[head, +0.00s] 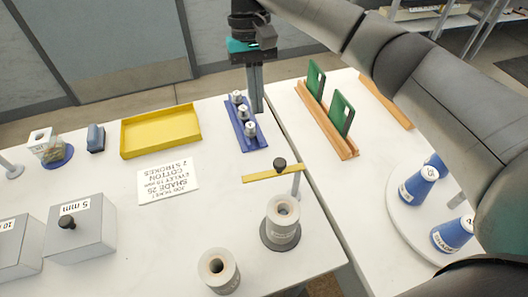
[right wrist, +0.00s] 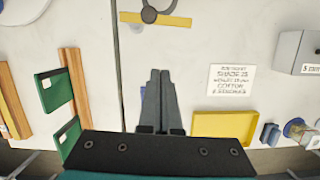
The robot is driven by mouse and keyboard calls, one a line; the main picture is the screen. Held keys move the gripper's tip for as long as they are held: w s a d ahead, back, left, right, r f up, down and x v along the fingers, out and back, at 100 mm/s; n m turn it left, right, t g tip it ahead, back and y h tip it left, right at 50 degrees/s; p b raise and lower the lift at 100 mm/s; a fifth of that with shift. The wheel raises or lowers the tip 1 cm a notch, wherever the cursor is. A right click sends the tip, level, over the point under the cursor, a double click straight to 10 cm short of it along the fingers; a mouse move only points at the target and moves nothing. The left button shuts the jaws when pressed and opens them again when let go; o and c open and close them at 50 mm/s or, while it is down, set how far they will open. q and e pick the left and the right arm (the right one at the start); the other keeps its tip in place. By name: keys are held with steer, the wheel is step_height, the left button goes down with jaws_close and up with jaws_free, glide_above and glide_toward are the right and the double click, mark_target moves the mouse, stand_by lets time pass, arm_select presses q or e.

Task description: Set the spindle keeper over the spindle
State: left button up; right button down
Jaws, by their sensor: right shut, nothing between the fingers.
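The spindle keeper looks to be the yellow bar (head: 258,178) with a black knob (head: 279,163), on a thin post. The bar points left, behind the spool (head: 283,228) standing on a dark round base, and is not over that spool. The spindle itself is hard to make out, likely inside the spool. In the right wrist view the yellow bar (right wrist: 172,21) lies near the top edge. My left gripper is out of view.
A blue rack (head: 252,143) with several metal pieces stands near my right gripper. Also here are a yellow tray (head: 160,148), a printed card (head: 168,182), a grey box (head: 92,238), another spool (head: 218,283) and green plates (head: 342,117) in a wooden rack.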

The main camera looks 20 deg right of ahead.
mark_target(274, 169)
steer(key=s+f+b, duration=0.2)
steer(key=s+f, duration=0.4)
steer(key=f, duration=0.4)
steer(key=shift+f, duration=0.15)
stand_by(0.5)
